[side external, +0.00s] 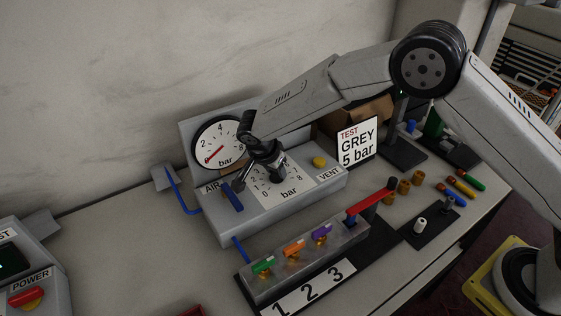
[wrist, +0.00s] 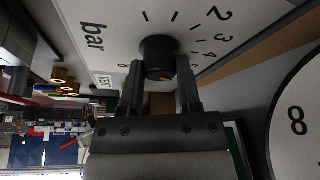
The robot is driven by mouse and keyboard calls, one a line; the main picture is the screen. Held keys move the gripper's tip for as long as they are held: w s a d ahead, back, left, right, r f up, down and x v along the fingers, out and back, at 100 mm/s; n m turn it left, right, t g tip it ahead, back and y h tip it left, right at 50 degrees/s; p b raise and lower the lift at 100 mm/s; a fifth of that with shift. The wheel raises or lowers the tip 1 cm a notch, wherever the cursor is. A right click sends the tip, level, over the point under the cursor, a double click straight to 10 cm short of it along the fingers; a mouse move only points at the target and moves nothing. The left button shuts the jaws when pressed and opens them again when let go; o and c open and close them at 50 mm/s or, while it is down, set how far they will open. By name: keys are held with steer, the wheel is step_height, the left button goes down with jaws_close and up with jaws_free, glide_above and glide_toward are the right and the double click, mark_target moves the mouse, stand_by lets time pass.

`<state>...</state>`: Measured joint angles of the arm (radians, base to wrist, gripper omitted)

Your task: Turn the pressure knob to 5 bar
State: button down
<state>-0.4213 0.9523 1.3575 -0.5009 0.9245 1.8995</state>
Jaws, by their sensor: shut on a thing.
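The black pressure knob (wrist: 158,52) stands on a white dial plate (wrist: 105,30) marked in bar. My gripper (wrist: 160,66) is shut on the knob, one finger on each side. A small yellow mark shows on the knob between the fingers; which number it points to cannot be told. In the side external view my gripper (side external: 268,163) comes down onto the grey box (side external: 270,218) and mostly hides the knob. The round gauge (side external: 217,143) behind has its red needle at the lower left, near 0. A sign (side external: 357,143) reads "TEST GREY 5 bar".
A blue AIR lever (side external: 232,197) and a yellow VENT button (side external: 319,161) flank the dial. In front stands a block (side external: 300,268) with green, orange and purple valve handles and a red bar (side external: 372,202). Coloured parts lie at the right; a red POWER switch (side external: 30,295) is at lower left.

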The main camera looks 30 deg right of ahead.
steer(key=shift+m, duration=0.3)
steer(key=shift+c, duration=1.5)
jaws_free()
steer(key=shift+r, duration=0.1)
steer(key=w+v, duration=0.1)
steer(key=v, duration=0.6)
steer(key=shift+s+a+r, duration=0.2)
steer(key=shift+s+r, duration=0.1)
steer(key=shift+s, duration=0.15)
steer(key=shift+d, duration=0.15)
steer(key=s+d+n+y, duration=0.2)
steer(key=s+d+n, duration=0.5)
steer(key=s+d, duration=0.2)
steer(key=s+d+r+n+t+y, duration=0.1)
steer(key=s+d+n, duration=0.5)
steer(key=s, duration=0.8)
steer(key=d+y, duration=0.1)
steer(key=d, duration=0.2)
steer(key=shift+s+d+r+n, duration=0.15)
steer(key=shift+d+r+n, duration=0.05)
steer(key=shift+d+n, duration=0.2)
